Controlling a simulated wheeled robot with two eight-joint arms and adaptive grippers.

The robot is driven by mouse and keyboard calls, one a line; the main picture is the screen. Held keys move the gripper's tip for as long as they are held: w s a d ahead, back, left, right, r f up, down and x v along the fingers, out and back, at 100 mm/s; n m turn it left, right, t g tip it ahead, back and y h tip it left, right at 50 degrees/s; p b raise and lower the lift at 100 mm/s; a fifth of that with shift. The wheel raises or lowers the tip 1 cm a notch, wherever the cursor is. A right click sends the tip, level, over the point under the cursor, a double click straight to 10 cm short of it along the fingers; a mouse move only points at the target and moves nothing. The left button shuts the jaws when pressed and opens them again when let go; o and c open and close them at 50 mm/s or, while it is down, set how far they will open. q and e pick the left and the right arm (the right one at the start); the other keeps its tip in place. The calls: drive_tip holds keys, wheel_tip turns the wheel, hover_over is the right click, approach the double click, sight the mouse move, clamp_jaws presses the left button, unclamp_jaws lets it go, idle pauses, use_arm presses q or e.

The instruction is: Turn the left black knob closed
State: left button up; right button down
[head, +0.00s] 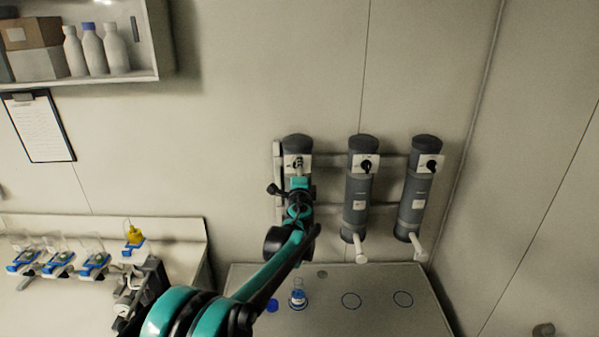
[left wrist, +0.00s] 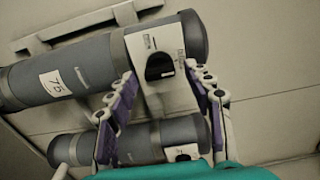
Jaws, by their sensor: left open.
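Three dark grey cylinders hang on the wall in the head view. My left arm reaches up to the left cylinder (head: 299,143), and my left gripper (head: 299,168) covers most of its front, hiding its knob there. In the left wrist view the left cylinder (left wrist: 90,70) has a white plate with a black knob (left wrist: 159,65). My left gripper (left wrist: 162,78) is open, with one finger on each side of that knob; contact cannot be told. My right gripper is not in view.
The middle cylinder (head: 358,190) and right cylinder (head: 418,190) have black knobs and pale spouts. Below, a counter (head: 385,325) holds a small flask (head: 298,294) and a blue cap (head: 272,305). A side bench at left holds several blue-based items.

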use_arm(q)
drive_tip(key=s, duration=1.1)
drive_tip(key=shift+s, duration=0.3)
drive_tip(key=s+a+f+n+g+y+b, duration=0.2)
drive_tip(key=s+a+f+n+g+b, duration=0.15)
drive_tip(key=s+a+f+n, duration=0.35)
drive_tip(key=s+a+f+n+g+y+b, duration=0.2)
drive_tip(key=s+a+f+n+b, duration=0.25)
drive_tip(key=s+a, duration=0.6)
drive_tip(key=s+f+n+g+h+b, duration=0.4)
drive_tip(key=s+f+b, duration=0.4)
drive_tip(key=s+f, duration=1.3)
drive_tip(key=s+a+n+g, duration=0.1)
drive_tip(key=n, duration=0.1)
drive_tip(key=shift+f+n, duration=0.25)
drive_tip(key=shift+n, duration=0.1)
